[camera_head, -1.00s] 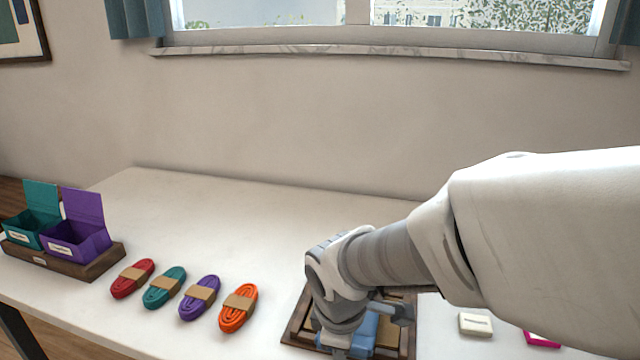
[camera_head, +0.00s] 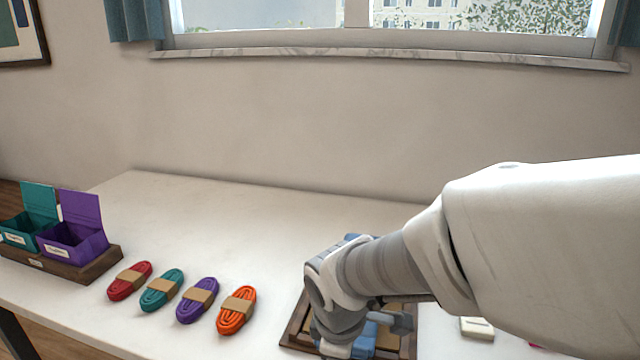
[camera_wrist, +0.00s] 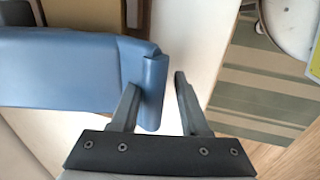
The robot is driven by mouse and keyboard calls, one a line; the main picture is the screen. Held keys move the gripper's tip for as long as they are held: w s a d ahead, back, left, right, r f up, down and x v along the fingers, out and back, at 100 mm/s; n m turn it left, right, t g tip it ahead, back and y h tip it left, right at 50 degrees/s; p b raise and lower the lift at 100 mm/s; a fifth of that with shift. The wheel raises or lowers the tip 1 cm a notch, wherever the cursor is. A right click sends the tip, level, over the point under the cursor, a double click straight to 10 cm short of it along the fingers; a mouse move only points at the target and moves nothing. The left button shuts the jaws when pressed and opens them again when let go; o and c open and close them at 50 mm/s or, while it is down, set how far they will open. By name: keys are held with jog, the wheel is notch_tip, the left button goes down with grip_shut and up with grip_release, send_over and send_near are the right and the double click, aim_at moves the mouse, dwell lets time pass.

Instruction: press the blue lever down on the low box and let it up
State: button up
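The low box (camera_head: 296,327) is a dark wooden frame at the table's front, mostly hidden under my arm in the head view. Blue parts of the lever (camera_head: 364,342) show beside my wrist. In the wrist view the blue lever (camera_wrist: 60,68) comes in from the left as a broad bar with a turned-down end lip. My gripper (camera_wrist: 157,90) is open, one finger on each side of that lip. The lip is close against the left finger, with a gap to the right finger. I cannot tell whether the lever is pressed down.
Red (camera_head: 130,281), teal (camera_head: 162,290), purple (camera_head: 197,300) and orange (camera_head: 236,310) cord bundles lie left of the box. A wooden tray (camera_head: 75,268) with teal and purple open bins stands far left. A white block (camera_head: 477,327) lies right. The table's back (camera_head: 230,205) is clear.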

jog(key=o, duration=0.8)
jog(key=w+p+v, duration=0.1)
jog(key=p+v, duration=0.3)
jog(key=v, duration=0.1)
jog(key=w+p+v, duration=0.1)
jog(key=p+v, duration=0.3)
jog(key=p, duration=0.1)
jog(key=w+d+p+v, duration=0.1)
jog(key=p+v, duration=0.4)
jog(key=shift+r, duration=0.75)
